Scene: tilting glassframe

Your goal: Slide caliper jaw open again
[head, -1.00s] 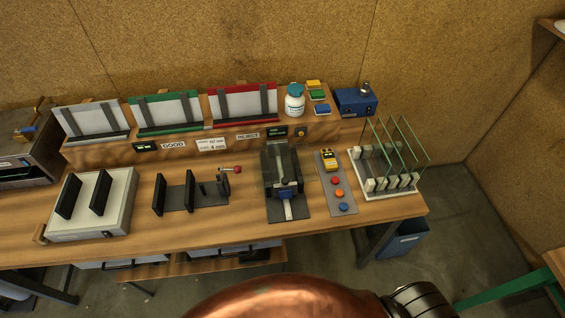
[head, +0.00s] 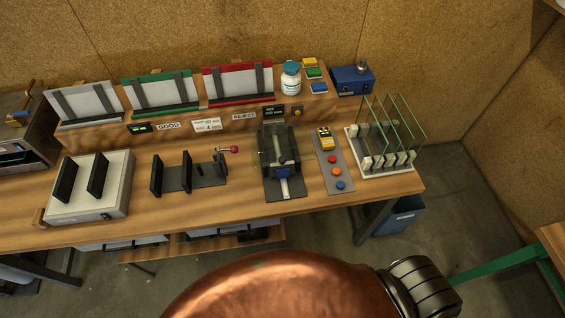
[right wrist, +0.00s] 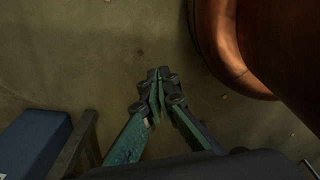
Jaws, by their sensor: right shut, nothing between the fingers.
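The caliper fixture (head: 282,160) stands on the bench right of centre in the head view. It has a dark block on a grey base plate, with a blue piece (head: 283,171) at the front of the block and a light rail running toward the bench's front edge. How far its jaw is open is too small to tell. My right gripper (right wrist: 157,80) shows only in the right wrist view, with its fingertips together and nothing between them, over bare floor and away from the fixture. My left gripper is not in view.
A button strip (head: 344,178) and a rack of upright glass panes (head: 384,170) stand right of the fixture. A clamp stand (head: 208,178) with a red knob and a white box (head: 117,205) with black uprights are on the left. A blue bin (head: 400,217) is below the bench.

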